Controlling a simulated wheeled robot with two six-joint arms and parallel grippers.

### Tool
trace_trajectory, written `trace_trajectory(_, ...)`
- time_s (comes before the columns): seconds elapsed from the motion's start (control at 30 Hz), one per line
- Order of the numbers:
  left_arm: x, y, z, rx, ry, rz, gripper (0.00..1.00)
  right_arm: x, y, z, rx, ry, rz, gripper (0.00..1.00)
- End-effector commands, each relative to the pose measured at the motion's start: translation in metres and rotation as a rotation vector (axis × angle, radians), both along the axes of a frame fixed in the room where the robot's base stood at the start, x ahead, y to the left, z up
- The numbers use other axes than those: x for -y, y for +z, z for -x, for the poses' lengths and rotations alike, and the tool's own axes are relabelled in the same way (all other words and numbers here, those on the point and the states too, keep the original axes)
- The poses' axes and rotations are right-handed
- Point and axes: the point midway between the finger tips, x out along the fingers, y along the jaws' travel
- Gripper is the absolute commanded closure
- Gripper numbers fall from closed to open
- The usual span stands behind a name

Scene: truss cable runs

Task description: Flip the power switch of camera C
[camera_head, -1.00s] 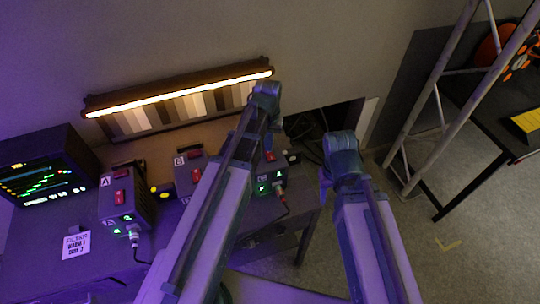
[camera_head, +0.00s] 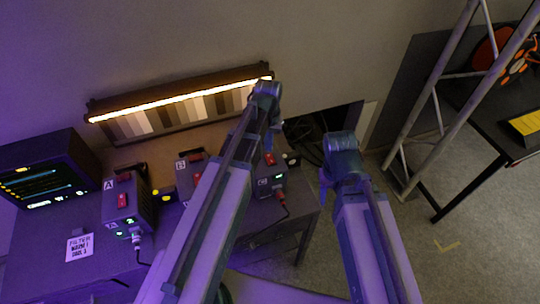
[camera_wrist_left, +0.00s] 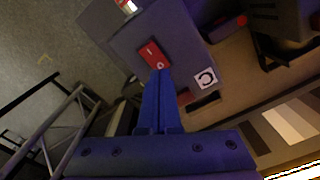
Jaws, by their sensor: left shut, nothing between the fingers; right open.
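Camera C is a dark box (camera_head: 274,186) at the right end of the bench in the head view, partly behind my left arm.
Camera A (camera_head: 125,205) and partly hidden camera B (camera_head: 190,172) stand left on the bench. A monitor (camera_head: 42,180) is at far left; a lit strip (camera_head: 180,98) runs behind. A truss (camera_head: 435,110) and a table with a yellow item (camera_head: 525,123) are right.

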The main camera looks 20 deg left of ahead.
Motion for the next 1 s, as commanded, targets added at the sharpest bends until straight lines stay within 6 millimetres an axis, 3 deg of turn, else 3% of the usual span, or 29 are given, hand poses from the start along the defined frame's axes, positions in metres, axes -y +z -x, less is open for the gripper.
trace_trajectory(0.57,0.000,0.044,0.000,0.000,0.000,0.000,1.00,0.000,0.044,0.000,0.000,-0.009,-0.002,0.50)
trace_trajectory(0.87,0.002,0.041,0.002,-0.001,-0.006,-0.001,1.00,0.000,0.040,0.000,0.000,-0.009,-0.002,0.50)
trace_trajectory(1.0,0.033,0.015,0.036,-0.011,-0.093,-0.020,1.00,0.000,0.015,0.000,0.001,-0.008,-0.001,0.50)
